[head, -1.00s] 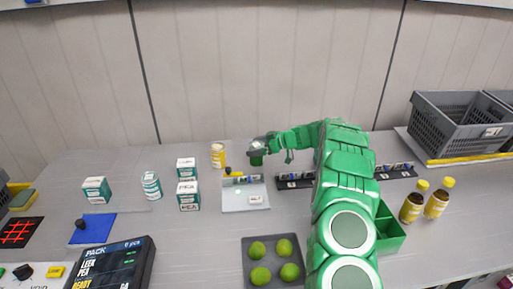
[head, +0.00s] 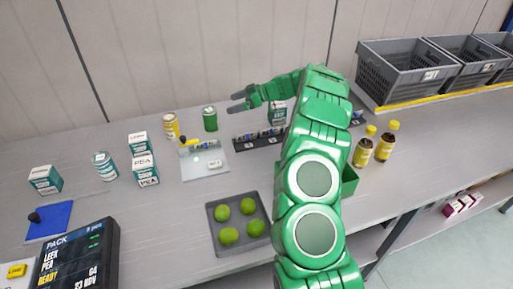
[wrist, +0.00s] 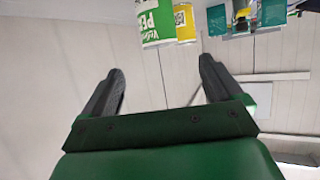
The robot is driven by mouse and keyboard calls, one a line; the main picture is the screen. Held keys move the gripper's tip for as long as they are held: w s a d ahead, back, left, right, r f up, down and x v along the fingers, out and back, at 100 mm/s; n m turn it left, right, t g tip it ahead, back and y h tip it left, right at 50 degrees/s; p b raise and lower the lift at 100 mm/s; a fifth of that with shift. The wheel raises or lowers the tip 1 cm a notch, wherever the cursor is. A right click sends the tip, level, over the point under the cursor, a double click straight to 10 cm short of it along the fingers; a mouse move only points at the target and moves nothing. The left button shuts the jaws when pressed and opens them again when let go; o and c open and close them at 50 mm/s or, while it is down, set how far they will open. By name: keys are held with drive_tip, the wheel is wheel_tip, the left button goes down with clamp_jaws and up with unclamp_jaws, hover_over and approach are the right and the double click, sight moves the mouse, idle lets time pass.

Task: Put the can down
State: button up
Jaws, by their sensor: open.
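The green can (head: 210,118) stands upright at the back of the counter, right of a yellow can (head: 171,126). It also shows in the wrist view (wrist: 155,22), beyond the fingertips. My gripper (head: 238,103) is just right of the green can and apart from it. Its two fingers are open and empty in the wrist view (wrist: 160,80).
A pale tray (head: 205,168) lies in front of the cans, with a dark rack (head: 258,138) to its right. Cartons and another can (head: 104,166) stand left. A dark tray (head: 216,240) of green round items is in front. Grey crates (head: 408,75) stand back right.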

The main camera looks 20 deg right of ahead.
drive_tip(key=s+a+r+m+g, duration=0.2)
drive_tip(key=s+a+r+g, duration=0.2)
drive_tip(key=s+a+r, duration=0.75)
drive_tip(key=s+a+r+m+g+h, duration=0.1)
drive_tip(key=s+a+h, duration=0.15)
drive_tip(key=s, duration=0.55)
drive_tip(key=s+a+r+m+g+h, duration=0.1)
drive_tip(key=s+a, duration=0.2)
drive_tip(key=s, duration=0.5)
drive_tip(key=s+d+f+m+h, duration=0.1)
drive_tip(key=s+d+m+h, duration=0.2)
drive_tip(key=s, duration=0.9)
drive_tip(key=s+d+f+m+h, duration=0.1)
drive_tip(key=s+d+m+h, duration=0.2)
drive_tip(key=s, duration=0.9)
drive_tip(key=s+d+f+m+h, duration=0.1)
drive_tip(key=s+d+m+h, duration=0.2)
drive_tip(key=s, duration=0.9)
drive_tip(key=shift+d+f+g, duration=0.15)
drive_tip(key=shift+d+g, duration=0.25)
drive_tip(key=shift+d, duration=0.55)
drive_tip(key=shift+s, duration=0.1)
